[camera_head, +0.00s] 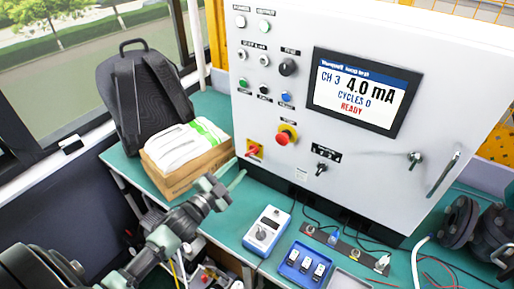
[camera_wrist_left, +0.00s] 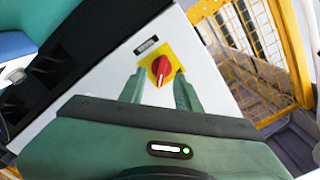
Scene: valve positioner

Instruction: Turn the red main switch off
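The red main switch (camera_head: 253,150) sits on a yellow plate low on the left of the white cabinet front. In the left wrist view the red knob (camera_wrist_left: 161,67) shows face-on, with a pale mark along its handle, under a small dark label. My left gripper (camera_head: 238,168) is in front of the cabinet, just below and left of the switch. In the wrist view its two green fingers (camera_wrist_left: 160,74) are apart, with the knob seen between their tips. Nothing is held. I cannot tell whether the fingers touch the knob. My right gripper is not in view.
A red mushroom button (camera_head: 283,138) stands out right of the switch. A cardboard box (camera_head: 188,177) with white packets and a black backpack (camera_head: 140,95) stand left. A handheld meter (camera_head: 267,231) and blue tray (camera_head: 305,263) lie on the green bench below. The cabinet screen (camera_head: 361,91) reads READY.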

